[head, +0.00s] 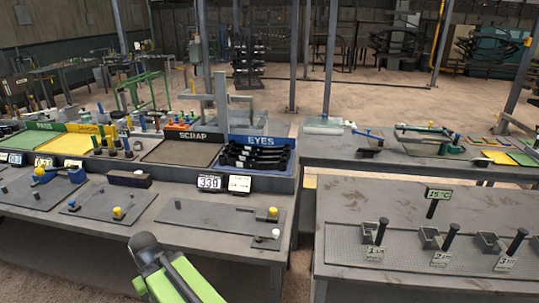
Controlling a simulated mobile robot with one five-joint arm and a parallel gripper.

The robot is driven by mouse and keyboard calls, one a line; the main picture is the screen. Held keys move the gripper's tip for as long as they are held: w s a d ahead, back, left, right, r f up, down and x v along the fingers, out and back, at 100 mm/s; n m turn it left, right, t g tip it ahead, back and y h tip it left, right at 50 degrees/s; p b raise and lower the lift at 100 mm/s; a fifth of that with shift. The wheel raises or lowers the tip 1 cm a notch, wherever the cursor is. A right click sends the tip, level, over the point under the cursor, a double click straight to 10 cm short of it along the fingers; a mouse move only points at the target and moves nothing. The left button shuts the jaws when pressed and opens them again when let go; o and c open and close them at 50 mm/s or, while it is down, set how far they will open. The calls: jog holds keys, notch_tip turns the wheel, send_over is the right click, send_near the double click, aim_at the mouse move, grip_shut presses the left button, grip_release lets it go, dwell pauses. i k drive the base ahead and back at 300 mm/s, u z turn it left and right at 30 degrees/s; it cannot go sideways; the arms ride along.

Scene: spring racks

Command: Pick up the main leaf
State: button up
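Several dark, long pieces with rounded ends (255,160) lie stacked in the blue bin labelled EYES (262,140). They look like spring leaves, but I cannot tell which one is the main leaf. My green arm rises from the bottom edge in the head view, and its dark end (147,243) is in front of the near left bench, apart from the bin. The fingers cannot be made out, and I see nothing held there.
A SCRAP tray (186,152) is left of the blue bin, with yellow and green trays further left. A grey plate (205,214) with small knobs lies nearer. The right bench (430,210) carries several black posts.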

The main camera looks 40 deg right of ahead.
aim_at(239, 150)
jog(key=i, duration=0.9)
